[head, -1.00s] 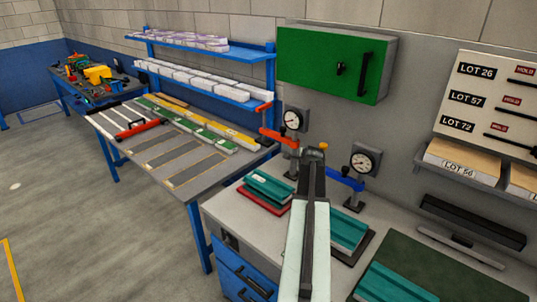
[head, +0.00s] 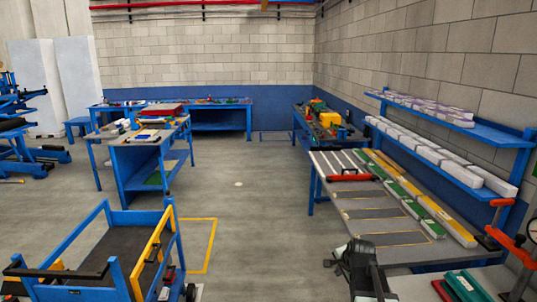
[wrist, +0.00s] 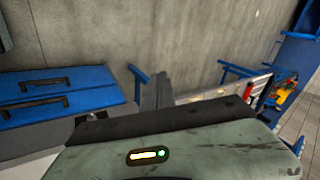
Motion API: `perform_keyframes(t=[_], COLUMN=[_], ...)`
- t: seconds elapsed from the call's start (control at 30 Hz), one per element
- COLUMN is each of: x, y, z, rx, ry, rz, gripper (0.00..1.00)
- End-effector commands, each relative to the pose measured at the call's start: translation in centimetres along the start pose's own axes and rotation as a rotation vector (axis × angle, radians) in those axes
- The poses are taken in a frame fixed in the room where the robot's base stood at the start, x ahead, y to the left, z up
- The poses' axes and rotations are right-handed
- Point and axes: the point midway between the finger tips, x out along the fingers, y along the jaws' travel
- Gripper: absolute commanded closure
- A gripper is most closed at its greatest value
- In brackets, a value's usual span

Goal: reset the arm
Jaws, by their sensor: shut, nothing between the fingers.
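My gripper (wrist: 162,90) shows in the wrist view as two dark fingers side by side, shut with nothing between them. Behind them is my grey-green wrist housing with a small lit indicator. In the head view my arm is folded low at the bottom, with its dark end (head: 350,262) in front of the workbench; its fingertips are hard to make out there. The arm holds nothing and touches nothing that I can see.
The workbench (head: 395,250) with strips and a red-handled tool (head: 352,177) is at right, below blue shelves (head: 500,138). A red-armed gauge stand (head: 520,255) is at lower right. A blue cart (head: 85,290) stands lower left. Open floor (head: 260,215) lies between.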

Motion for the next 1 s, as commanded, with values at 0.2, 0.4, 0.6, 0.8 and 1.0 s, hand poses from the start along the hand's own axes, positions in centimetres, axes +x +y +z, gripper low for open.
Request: perform_keyframes(t=[0.2,0.4,0.6,0.8,1.0], x=[-2.0,-5.3,-5.8,-5.7,-5.7], y=[4.3,11.4,12.1,12.1,12.1], z=[15.8,17.3,17.4,17.3,17.3], rx=[-0.604,-1.060,-1.197,-1.196,-1.195], ry=[-0.209,-0.421,-0.488,-0.486,-0.485], rz=[0.186,0.349,0.351,0.349,0.349], gripper=[1.00,1.00,1.00,1.00,1.00])
